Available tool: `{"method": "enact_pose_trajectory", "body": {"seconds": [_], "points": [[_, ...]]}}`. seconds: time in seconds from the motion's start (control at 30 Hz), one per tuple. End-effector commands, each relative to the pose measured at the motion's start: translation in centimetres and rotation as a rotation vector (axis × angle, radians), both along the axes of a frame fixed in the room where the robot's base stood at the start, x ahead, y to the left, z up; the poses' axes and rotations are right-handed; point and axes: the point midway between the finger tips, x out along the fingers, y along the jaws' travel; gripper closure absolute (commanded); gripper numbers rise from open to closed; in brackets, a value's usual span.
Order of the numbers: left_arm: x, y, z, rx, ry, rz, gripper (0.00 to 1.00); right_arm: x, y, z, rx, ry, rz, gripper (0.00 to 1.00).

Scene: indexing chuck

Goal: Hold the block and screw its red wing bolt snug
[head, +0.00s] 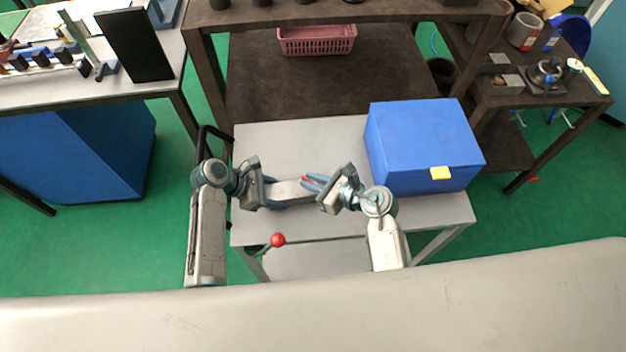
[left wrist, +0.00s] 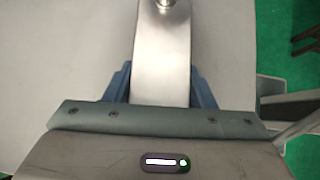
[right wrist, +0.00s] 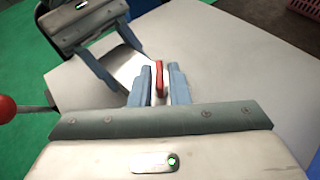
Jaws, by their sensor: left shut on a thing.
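The block (head: 289,190) is a pale metal piece lying across the table top. My left gripper (head: 275,192) is shut on it from the left; in the left wrist view the metal block (left wrist: 162,62) runs between the two blue fingers. A shiny round part shows at the top of that view. The red wing bolt (head: 307,180) is at the block's right end. In the right wrist view the red wing (right wrist: 160,78) stands edge-on between the fingers of my right gripper (right wrist: 160,82). These fingers are parted, with a narrow gap beside the wing. The bolt's shank is hidden.
A blue box (head: 420,140) with a yellow tab stands on the right of the light table (head: 300,137). A red ball knob (head: 278,240) on a rod is at the table's front. The table top behind my grippers is clear.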

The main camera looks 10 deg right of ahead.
Motion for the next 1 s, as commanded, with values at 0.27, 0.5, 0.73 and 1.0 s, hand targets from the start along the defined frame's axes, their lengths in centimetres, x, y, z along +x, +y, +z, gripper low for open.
{"method": "enact_pose_trajectory", "body": {"seconds": [0.27, 0.5, 0.73, 1.0], "points": [[0.02, 0.00, 0.06, -0.001, -0.001, -0.001, 0.72, -0.04, 0.03, 0.01, 0.000, 0.001, -0.011, 1.00], [-0.01, -0.01, 0.05, -0.001, 0.000, -0.001, 0.72, -0.14, 0.12, 0.03, 0.001, 0.000, -0.133, 1.00], [-0.01, 0.01, 0.05, -0.001, 0.000, -0.001, 0.72, -0.11, 0.06, 0.04, -0.002, -0.002, -0.139, 1.00], [-0.01, 0.00, 0.04, -0.001, -0.001, -0.001, 0.72, -0.13, 0.08, 0.04, -0.001, -0.001, -0.138, 0.71]]}}
